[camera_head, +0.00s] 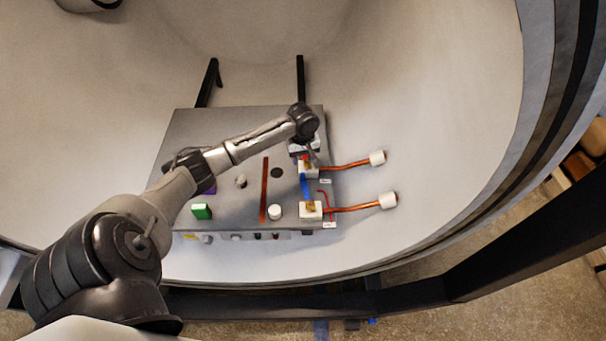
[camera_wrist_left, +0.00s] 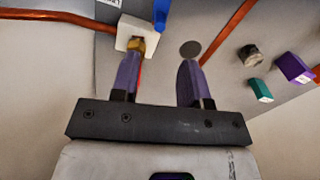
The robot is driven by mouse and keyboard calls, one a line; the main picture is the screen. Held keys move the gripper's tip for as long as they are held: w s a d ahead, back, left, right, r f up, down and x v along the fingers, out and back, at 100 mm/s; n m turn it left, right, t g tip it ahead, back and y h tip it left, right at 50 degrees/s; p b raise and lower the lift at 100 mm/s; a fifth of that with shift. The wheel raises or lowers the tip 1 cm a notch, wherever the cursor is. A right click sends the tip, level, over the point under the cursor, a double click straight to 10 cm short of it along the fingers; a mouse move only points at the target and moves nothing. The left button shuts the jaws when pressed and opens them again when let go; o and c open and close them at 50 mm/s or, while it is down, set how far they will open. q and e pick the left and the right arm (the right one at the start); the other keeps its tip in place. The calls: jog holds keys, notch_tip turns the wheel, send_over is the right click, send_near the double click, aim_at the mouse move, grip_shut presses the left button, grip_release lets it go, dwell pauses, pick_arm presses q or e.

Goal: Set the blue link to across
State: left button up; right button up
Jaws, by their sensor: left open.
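The blue link (camera_head: 306,188) is a short blue bar on the right side of the grey panel, lying between an upper and a lower white terminal block (camera_head: 311,210). In the left wrist view one end of the blue link (camera_wrist_left: 161,14) shows at the top edge, beside a white block (camera_wrist_left: 135,36) with a brass piece; the rest is out of frame. My left gripper (camera_head: 305,158) is over the upper block, close to the link's upper end. In the wrist view its two purple fingers (camera_wrist_left: 158,72) stand apart with nothing seen between them. My right gripper is not in view.
Copper rods with white ends (camera_head: 377,157) stick out right of the panel (camera_head: 230,120). A copper strip (camera_head: 264,190), white knob (camera_head: 276,212), green block (camera_head: 201,212) and purple block (camera_wrist_left: 294,68) stand left of the link. The curved chamber wall surrounds the panel.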

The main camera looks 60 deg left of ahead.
aim_at(303, 174)
pick_arm(q)
notch_tip(303, 174, down, 10)
jog(key=shift+r+b, duration=0.2)
jog(key=shift+b, duration=0.25)
grip_shut()
dwell(0.4)
